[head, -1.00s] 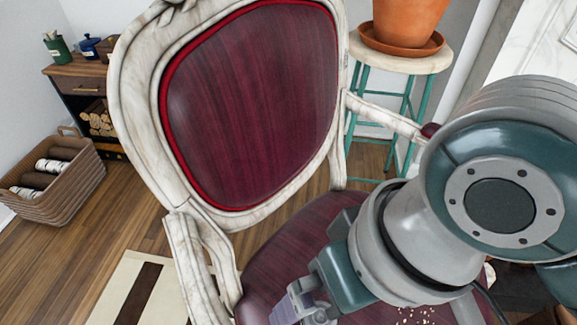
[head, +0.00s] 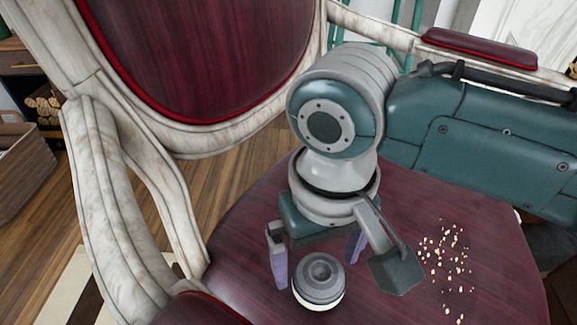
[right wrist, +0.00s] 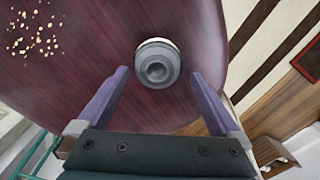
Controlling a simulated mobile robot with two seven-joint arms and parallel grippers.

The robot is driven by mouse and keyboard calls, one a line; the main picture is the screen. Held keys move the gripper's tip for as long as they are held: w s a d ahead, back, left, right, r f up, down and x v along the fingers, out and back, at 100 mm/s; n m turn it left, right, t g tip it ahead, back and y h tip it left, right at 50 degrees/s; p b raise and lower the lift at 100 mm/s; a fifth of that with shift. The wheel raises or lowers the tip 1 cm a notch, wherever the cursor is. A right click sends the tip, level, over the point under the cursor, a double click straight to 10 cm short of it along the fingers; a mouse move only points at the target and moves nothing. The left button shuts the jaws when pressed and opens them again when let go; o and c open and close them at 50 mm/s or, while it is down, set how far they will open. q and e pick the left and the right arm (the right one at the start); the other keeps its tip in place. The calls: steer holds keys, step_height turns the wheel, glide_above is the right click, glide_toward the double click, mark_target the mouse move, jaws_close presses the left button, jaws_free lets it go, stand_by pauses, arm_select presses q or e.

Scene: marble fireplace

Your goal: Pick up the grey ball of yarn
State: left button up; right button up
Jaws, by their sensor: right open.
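A small round grey object (head: 319,281) with ring-like circles on top and a pale band low on its side sits on the dark red chair seat. It is the only thing here that fits the grey ball of yarn, though no strands are clear. My right gripper (head: 316,272) points down over the seat, open, with purple fingers to either side of it. In the right wrist view the grey object (right wrist: 157,63) lies between and slightly beyond the fingertips (right wrist: 160,73), with gaps on both sides. My left gripper is not in view.
The chair seat (head: 440,215) has scattered pale crumbs (head: 447,262) to the right. The white carved armrest (head: 115,190) and chair back (head: 195,60) stand to the left and behind. A wicker basket (head: 22,170) is on the wooden floor at far left.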

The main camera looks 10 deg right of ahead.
mark_target(321, 270)
steer(key=f+b, duration=0.2)
steer(key=f, duration=0.1)
steer(key=f+b, duration=0.1)
steer(key=f, duration=0.1)
steer(key=shift+s+d+f+b, duration=0.1)
steer(key=shift+s+d+b, duration=0.15)
steer(key=shift+b, duration=0.1)
steer(key=shift+w, duration=0.1)
steer(key=c, duration=1.2)
